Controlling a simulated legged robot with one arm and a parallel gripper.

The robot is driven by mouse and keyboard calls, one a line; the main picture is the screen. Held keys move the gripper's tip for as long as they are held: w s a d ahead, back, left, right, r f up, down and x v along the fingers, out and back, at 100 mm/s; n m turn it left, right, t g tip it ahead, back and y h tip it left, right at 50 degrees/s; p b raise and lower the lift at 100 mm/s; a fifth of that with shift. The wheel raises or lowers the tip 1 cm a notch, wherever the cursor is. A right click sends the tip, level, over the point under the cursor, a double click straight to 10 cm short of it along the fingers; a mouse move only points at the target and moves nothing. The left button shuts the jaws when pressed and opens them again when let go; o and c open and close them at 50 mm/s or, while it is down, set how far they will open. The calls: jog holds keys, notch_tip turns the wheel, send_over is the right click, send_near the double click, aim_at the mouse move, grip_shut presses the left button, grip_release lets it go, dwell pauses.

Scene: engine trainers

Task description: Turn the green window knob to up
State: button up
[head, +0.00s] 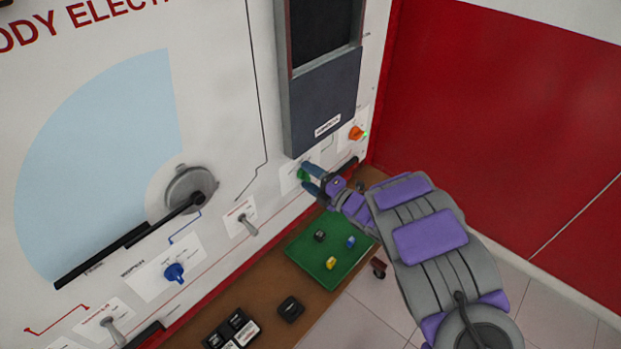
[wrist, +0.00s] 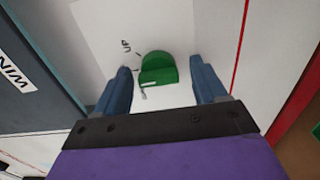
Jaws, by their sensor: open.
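The green window knob (wrist: 158,70) sits on a white plate on the panel, with small dark marks beside it in the wrist view. In the head view the green knob (head: 303,175) is partly hidden by my gripper (head: 308,179). In the wrist view my gripper (wrist: 163,90) is open, with one blue finger on each side of the knob. Gaps show between the fingers and the knob, so it is not gripped. I cannot tell how deep the fingertips reach along the knob.
A blue knob (head: 174,272), a toggle switch (head: 248,226) and a wiper arm (head: 130,237) are to the left. A green tray (head: 312,266) with small blocks lies on the brown ledge below.

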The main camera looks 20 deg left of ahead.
jog(key=shift+c, duration=0.3)
jog(key=c, duration=1)
